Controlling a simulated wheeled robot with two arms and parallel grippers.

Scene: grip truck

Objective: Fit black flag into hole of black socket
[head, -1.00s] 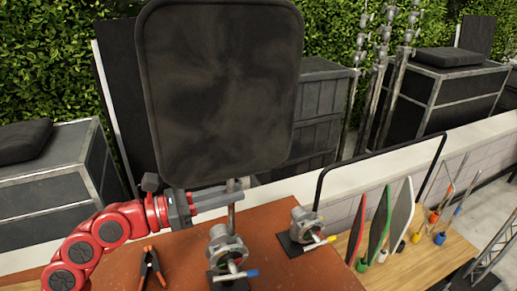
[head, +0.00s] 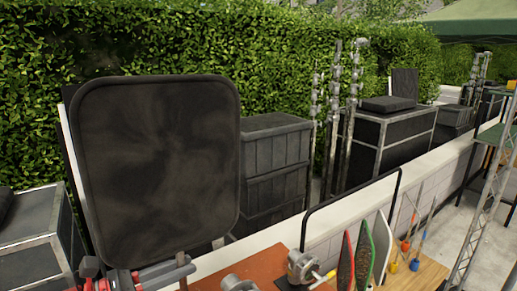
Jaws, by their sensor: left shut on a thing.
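The black flag (head: 156,165) is a large rounded dark panel, upright at the left of the head view. My left gripper (head: 172,273) is at its lower edge, at the bottom of the picture, shut on the flag's short metal stem (head: 181,258). The stem's lower end is hidden or out of frame. Two grey metal clamp heads stand on the table to the right of the stem. The nearer clamp head (head: 238,284) is cut off by the bottom edge. The farther clamp head (head: 302,264) has a yellow-tipped handle. I cannot tell which is the black socket. My right gripper is out of view.
The orange-brown table top (head: 265,268) is mostly below the frame. Right of the clamps stand a thin black frame (head: 352,207), a red paddle (head: 346,262) and a green paddle (head: 364,250). A low white wall, dark cases (head: 275,165) and a hedge are behind.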

